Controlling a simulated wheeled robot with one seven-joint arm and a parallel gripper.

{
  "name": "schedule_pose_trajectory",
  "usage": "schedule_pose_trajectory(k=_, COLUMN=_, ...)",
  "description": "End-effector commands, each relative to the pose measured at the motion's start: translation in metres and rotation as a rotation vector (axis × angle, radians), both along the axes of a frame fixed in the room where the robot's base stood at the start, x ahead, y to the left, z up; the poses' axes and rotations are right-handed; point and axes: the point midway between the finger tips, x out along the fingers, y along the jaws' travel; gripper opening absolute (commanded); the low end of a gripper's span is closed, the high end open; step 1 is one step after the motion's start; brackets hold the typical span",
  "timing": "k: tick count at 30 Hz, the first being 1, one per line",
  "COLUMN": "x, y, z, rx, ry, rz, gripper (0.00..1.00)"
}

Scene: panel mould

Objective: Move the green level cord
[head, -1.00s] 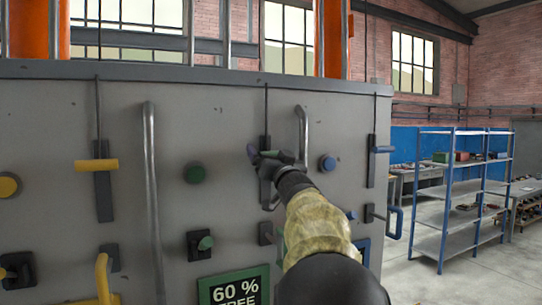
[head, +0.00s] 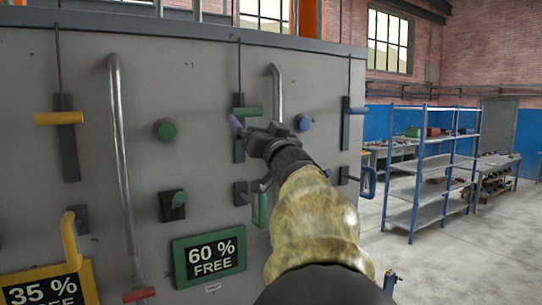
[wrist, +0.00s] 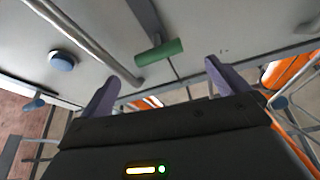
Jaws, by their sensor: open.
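The green level cord's handle (head: 248,112) is a short green bar on a dark vertical track, with a thin cord running up from it. In the wrist view the green handle (wrist: 158,52) lies ahead of my gripper (wrist: 162,70), between the two purple fingers in the picture. My gripper (head: 238,127) is open and close to the panel, just below and beside the handle in the head view. I see no contact between fingers and handle; the remaining gap is hard to judge. My gripper hides part of the track.
The grey panel (head: 110,215) also carries a yellow cord handle (head: 60,118), a blue cord handle (head: 357,110), a green button (head: 165,129), a blue button (head: 303,123) and a tall metal bar (head: 122,150). A green D-handle (head: 262,210) sits below. Blue shelving (head: 435,180) stands right.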

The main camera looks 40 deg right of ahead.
Motion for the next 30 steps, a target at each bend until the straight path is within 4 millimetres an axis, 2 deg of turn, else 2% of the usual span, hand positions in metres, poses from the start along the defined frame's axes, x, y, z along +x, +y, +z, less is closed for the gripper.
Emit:
schedule_pose_trajectory(k=1, x=-0.011, y=0.004, z=-0.008, rx=-0.001, ry=-0.002, rz=-0.002, gripper=1.0)
schedule_pose_trajectory(k=6, x=-0.039, y=0.014, z=-0.02, rx=-0.002, ry=-0.003, rz=0.0, gripper=1.0)
schedule_pose_trajectory(k=12, x=-0.06, y=0.02, z=-0.026, rx=-0.002, ry=-0.003, rz=0.001, gripper=1.0)
schedule_pose_trajectory(k=30, x=-0.063, y=0.021, z=-0.026, rx=-0.001, ry=-0.002, rz=0.001, gripper=1.0)
